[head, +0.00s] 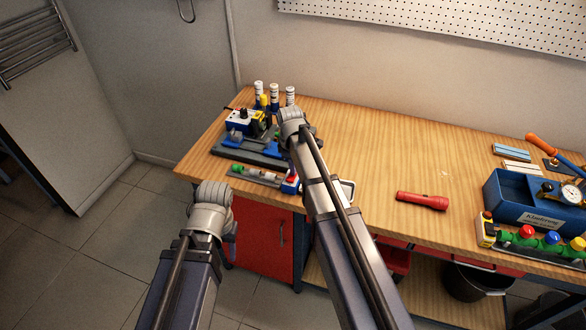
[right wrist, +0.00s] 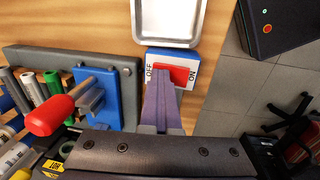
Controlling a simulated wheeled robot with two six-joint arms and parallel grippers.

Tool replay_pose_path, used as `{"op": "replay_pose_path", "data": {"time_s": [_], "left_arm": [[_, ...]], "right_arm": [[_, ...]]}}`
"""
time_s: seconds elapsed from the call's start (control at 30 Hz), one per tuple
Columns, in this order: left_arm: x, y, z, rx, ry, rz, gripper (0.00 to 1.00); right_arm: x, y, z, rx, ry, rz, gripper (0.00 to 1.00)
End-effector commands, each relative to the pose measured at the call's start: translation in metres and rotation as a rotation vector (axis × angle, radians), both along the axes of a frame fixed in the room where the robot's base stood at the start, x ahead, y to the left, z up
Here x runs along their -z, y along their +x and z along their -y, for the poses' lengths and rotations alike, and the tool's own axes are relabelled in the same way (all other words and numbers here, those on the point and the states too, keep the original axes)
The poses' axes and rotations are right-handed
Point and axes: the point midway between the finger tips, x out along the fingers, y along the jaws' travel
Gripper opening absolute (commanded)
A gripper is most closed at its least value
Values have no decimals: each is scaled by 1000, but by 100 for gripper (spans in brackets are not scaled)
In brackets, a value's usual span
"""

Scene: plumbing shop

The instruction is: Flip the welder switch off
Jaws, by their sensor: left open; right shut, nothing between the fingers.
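The welder switch (head: 291,184) is a small blue and white box with a red rocker at the front edge of the workbench. In the right wrist view the switch (right wrist: 188,74) shows OFF at the left and ON at the right of the rocker. My right gripper (right wrist: 160,78) is shut and empty, its tips over the left, OFF side of the rocker. Contact and the rocker's tilt cannot be told.
A welding fixture (head: 247,150) stands left of the switch, and a grey tray (right wrist: 168,22) lies beside it. A red flashlight (head: 422,200) and a blue toolbox (head: 525,200) are further right. The middle of the workbench (head: 400,150) is clear.

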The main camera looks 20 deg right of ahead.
Motion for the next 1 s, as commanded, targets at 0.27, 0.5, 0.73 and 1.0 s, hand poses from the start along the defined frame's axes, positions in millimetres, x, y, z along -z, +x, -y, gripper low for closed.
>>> {"op": "replay_pose_path", "data": {"time_s": [0.27, 0.5, 0.73, 1.0], "left_arm": [[-1, 0, 0, 0, 0, 0, 50], [-3, 0, 0, 0, 0, 0, 50], [-4, 0, 0, 0, 0, 0, 50], [-5, 0, 0, 0, 0, 0, 50]], "right_arm": [[-1, -2, -1, 0, 1, -1, 0], [-3, -10, -6, -1, 0, -1, 0], [-4, -14, -9, 0, 2, -2, 0], [-5, -15, -10, -1, 3, -4, 0]]}}
